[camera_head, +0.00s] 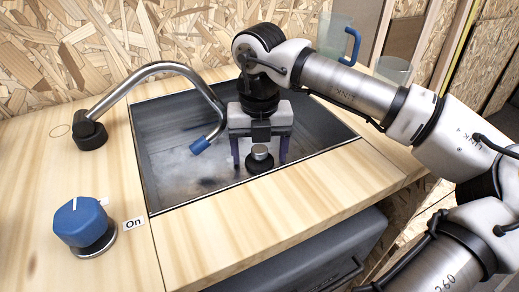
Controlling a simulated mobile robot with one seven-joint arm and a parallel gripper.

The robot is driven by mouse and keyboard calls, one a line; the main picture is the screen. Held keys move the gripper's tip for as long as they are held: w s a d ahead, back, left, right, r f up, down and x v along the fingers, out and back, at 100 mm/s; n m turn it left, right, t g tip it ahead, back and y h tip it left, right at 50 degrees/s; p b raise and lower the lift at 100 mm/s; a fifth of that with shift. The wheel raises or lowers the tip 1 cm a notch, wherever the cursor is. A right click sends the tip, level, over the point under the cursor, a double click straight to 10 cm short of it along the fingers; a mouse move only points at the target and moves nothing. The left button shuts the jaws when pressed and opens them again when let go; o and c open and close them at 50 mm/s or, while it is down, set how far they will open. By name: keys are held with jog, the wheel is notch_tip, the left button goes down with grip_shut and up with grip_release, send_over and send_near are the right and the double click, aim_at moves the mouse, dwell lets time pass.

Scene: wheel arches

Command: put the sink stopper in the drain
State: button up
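The sink stopper (260,158), with a silver top and a dark lower part, shows low in the grey sink basin (165,165), near its front side. My gripper (260,158) points down into the basin. Its two purple-blue fingers are apart, one left and one right of the stopper in the picture, with visible gaps on both sides. I cannot tell whether the stopper is between the fingers or slightly in front of them. The drain is not visible, and I cannot tell whether the stopper is in it or beside it.
A curved metal faucet (150,72) with a blue tip reaches over the basin's left part. A blue knob (82,222) stands on the wooden counter (230,230), beside an "On" label (133,223). A clear pitcher (335,35) and a clear cup (394,69) stand at the back right.

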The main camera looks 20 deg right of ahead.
aim_at(260, 148)
notch_tip(260, 148, up, 12)
jog(key=p, duration=0.1)
jog(key=shift+r+p, duration=0.2)
jog(key=shift+p, duration=0.2)
dwell(1.2)
